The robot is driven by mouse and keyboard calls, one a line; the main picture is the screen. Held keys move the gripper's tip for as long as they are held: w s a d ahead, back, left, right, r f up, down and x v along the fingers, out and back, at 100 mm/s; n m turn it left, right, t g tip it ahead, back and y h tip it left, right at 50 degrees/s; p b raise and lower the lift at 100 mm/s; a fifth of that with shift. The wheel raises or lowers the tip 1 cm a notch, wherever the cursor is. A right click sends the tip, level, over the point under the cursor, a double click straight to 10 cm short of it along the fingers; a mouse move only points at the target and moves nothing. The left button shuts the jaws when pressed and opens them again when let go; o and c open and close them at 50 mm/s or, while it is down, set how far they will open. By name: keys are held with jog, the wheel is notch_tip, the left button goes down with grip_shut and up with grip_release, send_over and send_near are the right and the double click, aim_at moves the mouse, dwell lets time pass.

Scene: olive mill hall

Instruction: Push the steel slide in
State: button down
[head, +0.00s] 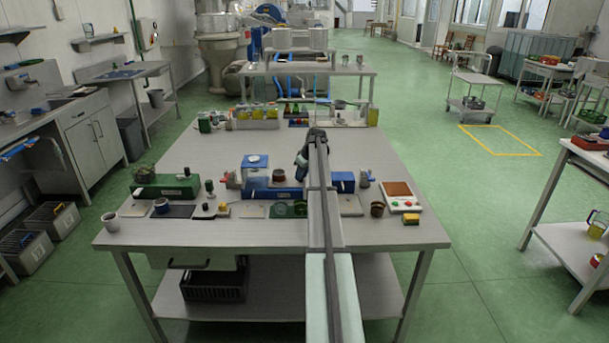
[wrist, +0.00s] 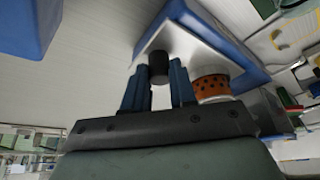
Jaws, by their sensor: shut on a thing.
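In the wrist view, the two blue fingers of my gripper (wrist: 158,88) stand either side of a black knob (wrist: 158,66) and are shut on it. The knob sits on the front of the pale steel slide (wrist: 190,47). The slide shows between the blue side walls of a housing (wrist: 225,42). How far the slide stands out of the housing is hard to tell. In the head view, my arm covers the middle of the blue unit (head: 290,192), and the slide and fingertips cannot be made out there.
An orange dotted bowl (wrist: 211,87) is close to the right finger in the wrist view. In the head view, a green box (head: 168,187) and small items line the front of the table (head: 215,150). A board with a brown panel (head: 398,189) lies right of my arm.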

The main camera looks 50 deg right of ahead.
aim_at(287, 179)
jog(key=w+a, duration=0.4)
jog(key=shift+w+a, duration=0.25)
jog(key=shift+w, duration=0.05)
jog(key=c, duration=0.9)
grip_release()
jog(key=shift+r, duration=0.1)
jog(key=v, duration=1.3)
jog(key=shift+s+r, duration=0.25)
